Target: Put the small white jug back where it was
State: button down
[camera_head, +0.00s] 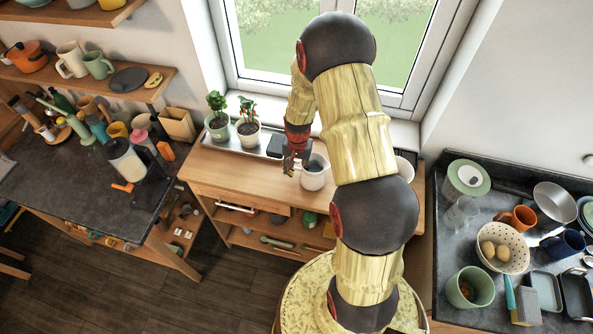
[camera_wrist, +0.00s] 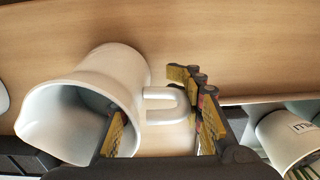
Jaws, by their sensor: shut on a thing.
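The small white jug (camera_head: 313,176) is upright at the wooden cabinet top beside the window. My gripper (camera_head: 290,160) is at its left side and is shut on it. In the wrist view the jug (camera_wrist: 108,78) fills the left, with its spout to the lower left and its handle (camera_wrist: 165,105) between my fingers (camera_wrist: 160,125). One finger is at the rim and the other is beyond the handle. I cannot tell whether the base touches the wood.
The cabinet top (camera_head: 222,167) has bare wood left of the jug. A tray (camera_head: 236,144) behind holds two potted plants (camera_head: 248,128). Another white vessel (camera_head: 405,165) is partly hidden behind my arm at the right. A dark counter (camera_head: 440,240) with dishes stands at the right.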

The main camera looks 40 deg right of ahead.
jog(key=shift+f+b, duration=0.35)
jog(key=shift+f, duration=0.2)
jog(key=c, duration=1.1)
grip_release()
jog(key=shift+c, duration=0.2)
notch_tip(320, 180, up, 12)
jog(key=shift+s+d, duration=0.1)
